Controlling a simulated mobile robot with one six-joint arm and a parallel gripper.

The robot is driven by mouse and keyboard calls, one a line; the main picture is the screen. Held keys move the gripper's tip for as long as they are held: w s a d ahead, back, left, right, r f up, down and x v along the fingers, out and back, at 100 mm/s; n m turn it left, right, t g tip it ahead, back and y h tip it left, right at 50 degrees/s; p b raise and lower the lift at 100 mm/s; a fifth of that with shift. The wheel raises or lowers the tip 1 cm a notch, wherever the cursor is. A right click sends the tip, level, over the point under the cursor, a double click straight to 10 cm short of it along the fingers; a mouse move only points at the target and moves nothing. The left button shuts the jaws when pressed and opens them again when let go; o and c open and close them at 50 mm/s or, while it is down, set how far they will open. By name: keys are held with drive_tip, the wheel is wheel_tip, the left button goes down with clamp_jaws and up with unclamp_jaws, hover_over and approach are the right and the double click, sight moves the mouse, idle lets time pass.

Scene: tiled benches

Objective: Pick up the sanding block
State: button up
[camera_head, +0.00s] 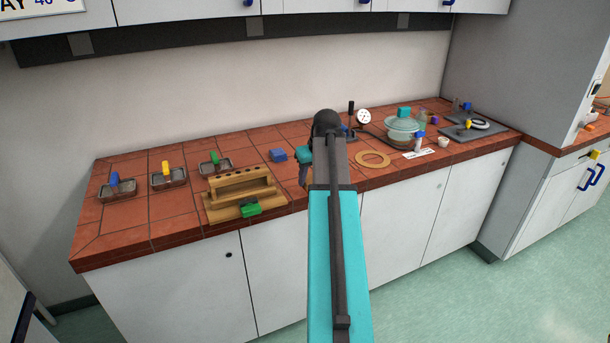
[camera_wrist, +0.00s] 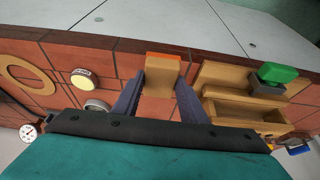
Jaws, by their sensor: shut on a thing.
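A tan block with an orange end (camera_wrist: 162,72), which I take to be the sanding block, is between the two dark blue fingers of my gripper (camera_wrist: 158,95) in the wrist view. The fingers touch it on both sides, shut on it. I cannot tell whether it rests on the tiles or hangs just above. In the head view my gripper (camera_head: 304,172) shows only partly, left of my arm, right of the wooden rack. My arm hides the block there.
A wooden stepped rack (camera_head: 238,190) with a green block (camera_head: 250,210) stands close beside my gripper. A wooden ring (camera_head: 373,159) and a glass pot (camera_head: 402,130) are to the right. Small trays (camera_head: 168,178) line the left. The bench front edge is near.

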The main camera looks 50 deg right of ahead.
drive_tip(key=s+a+b, duration=0.1)
drive_tip(key=s+a, duration=0.2)
drive_tip(key=s, duration=0.2)
drive_tip(key=shift+s+a+r, duration=0.25)
drive_tip(key=shift+r, duration=0.05)
idle(0.4)
